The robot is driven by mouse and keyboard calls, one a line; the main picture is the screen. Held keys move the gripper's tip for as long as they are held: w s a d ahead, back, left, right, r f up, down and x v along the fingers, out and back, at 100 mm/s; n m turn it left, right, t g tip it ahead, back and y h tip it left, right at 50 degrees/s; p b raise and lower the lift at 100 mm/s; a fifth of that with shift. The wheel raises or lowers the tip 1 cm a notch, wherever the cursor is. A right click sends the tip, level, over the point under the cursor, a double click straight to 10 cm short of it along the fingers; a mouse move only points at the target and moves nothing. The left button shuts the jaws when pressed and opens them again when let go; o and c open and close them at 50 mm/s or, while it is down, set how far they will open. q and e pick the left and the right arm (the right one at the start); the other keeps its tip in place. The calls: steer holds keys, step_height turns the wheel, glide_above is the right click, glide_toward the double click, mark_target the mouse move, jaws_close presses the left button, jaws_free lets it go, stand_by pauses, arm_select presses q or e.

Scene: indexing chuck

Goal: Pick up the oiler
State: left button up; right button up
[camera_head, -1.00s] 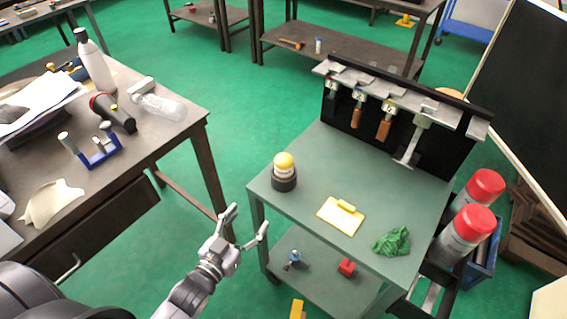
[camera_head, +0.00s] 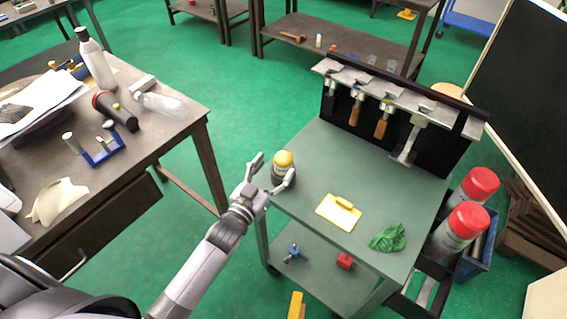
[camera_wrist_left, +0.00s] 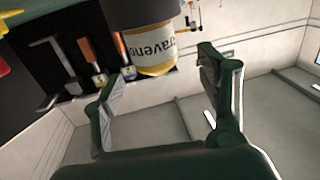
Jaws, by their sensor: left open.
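The oiler (camera_head: 283,160), a short round item with a yellow top, a pale label band and a dark lower part, stands upright at the near left corner of the green trolley top (camera_head: 322,160). My left gripper (camera_head: 273,167) is open, with its fingers reaching toward the oiler from the left. My right gripper is not in view.
A yellow clipboard-like plate (camera_head: 338,211) and a crumpled green cloth (camera_head: 387,238) lie on the trolley. Tools hang on a rack (camera_head: 398,92) at its back. Red-capped cans (camera_head: 458,232) stand at its right side. A cluttered workbench (camera_head: 160,139) is at left.

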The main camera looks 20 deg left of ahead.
arm_select(q)
steer(key=shift+w+d+f+p, duration=0.1)
steer(key=shift+w+d+p, duration=0.15)
steer(key=shift+w, duration=0.6)
steer(key=shift+w+d+f+p, duration=0.1)
steer(key=shift+w+d, duration=0.15)
steer(key=shift+w, duration=0.55)
steer(key=shift+w+d+f+p, duration=0.1)
steer(key=shift+w+d+p, duration=0.15)
steer(key=shift+w, duration=0.6)
steer(key=shift+c, duration=0.2)
steer(key=c, duration=1.3)
steer(key=shift+r, duration=0.1)
steer(key=shift+c, duration=0.5)
steer(key=shift+r, duration=0.1)
